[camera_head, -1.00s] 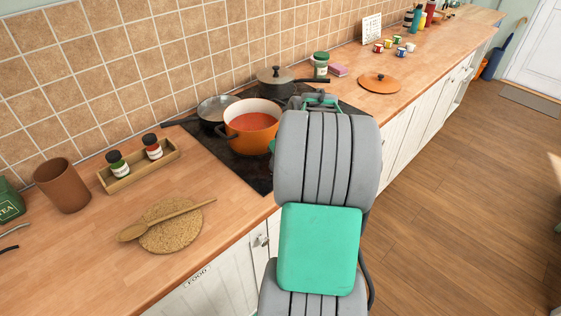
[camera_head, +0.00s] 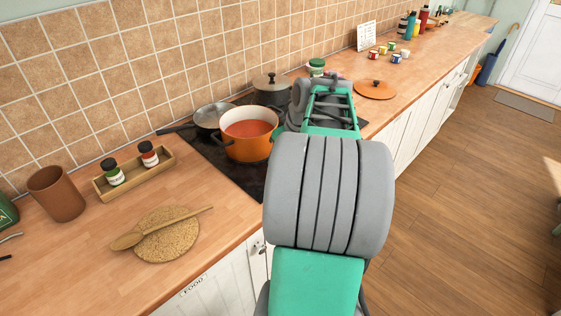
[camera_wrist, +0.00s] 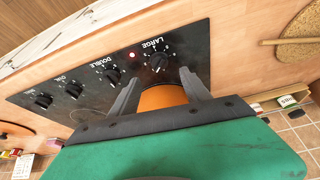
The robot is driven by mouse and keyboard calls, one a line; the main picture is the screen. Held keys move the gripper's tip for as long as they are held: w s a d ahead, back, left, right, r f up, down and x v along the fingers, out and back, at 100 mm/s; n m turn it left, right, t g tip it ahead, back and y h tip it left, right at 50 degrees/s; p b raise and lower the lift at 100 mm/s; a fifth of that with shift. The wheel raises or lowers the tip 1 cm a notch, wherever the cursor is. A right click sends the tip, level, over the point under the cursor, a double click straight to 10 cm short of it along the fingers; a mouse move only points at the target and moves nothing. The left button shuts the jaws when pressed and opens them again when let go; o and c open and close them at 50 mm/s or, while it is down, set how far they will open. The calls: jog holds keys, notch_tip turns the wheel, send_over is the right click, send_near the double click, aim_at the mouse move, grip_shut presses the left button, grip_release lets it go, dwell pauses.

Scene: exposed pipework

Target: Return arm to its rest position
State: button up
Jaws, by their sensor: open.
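My arm rises from the bottom of the head view and reaches over the right side of the hob; its links hide the gripper there. In the wrist view my gripper (camera_wrist: 160,92) is open, its two grey fingers apart with nothing held between them. Behind the fingers shows part of the orange pot (camera_wrist: 163,98). In the head view the orange pot (camera_head: 248,147), holding red soup, stands on the black hob (camera_head: 225,172), left of my arm. The hob's control knobs (camera_wrist: 158,62) and a lit red light show in the wrist view.
A grey pan (camera_head: 212,115) and a dark lidded pot (camera_head: 271,90) stand behind the orange pot. A spice tray (camera_head: 132,182), a brown cup (camera_head: 57,193) and a cork mat (camera_head: 168,243) with a wooden spoon are on the left. An orange lid (camera_head: 375,90) lies on the right. The floor (camera_head: 455,200) is clear.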

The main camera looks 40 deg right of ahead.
dwell(0.3)
jog(key=shift+s+d+f+m, duration=0.1)
jog(key=shift+s+f+m, duration=0.15)
jog(key=shift+m, duration=0.35)
jog(key=shift+s+d+f+m, duration=0.1)
jog(key=shift+s+f+m, duration=0.15)
jog(key=shift+m, duration=0.35)
jog(key=s+a+f+m+g, duration=0.3)
jog(key=s+a+f+m, duration=0.3)
jog(key=s, duration=0.4)
jog(key=w+a+r+n, duration=0.1)
jog(key=a+n, duration=0.2)
jog(key=a, duration=0.5)
jog(key=w+a+r+n+t, duration=0.1)
jog(key=a+r+n, duration=0.1)
jog(key=a, duration=0.7)
jog(key=w+a+r+n, duration=0.1)
jog(key=a+n, duration=0.3)
jog(key=a, duration=0.4)
jog(key=shift+w+a+r+n+t, duration=0.25)
jog(key=shift+w+r+n+t, duration=0.05)
jog(key=shift+w+r+t, duration=0.1)
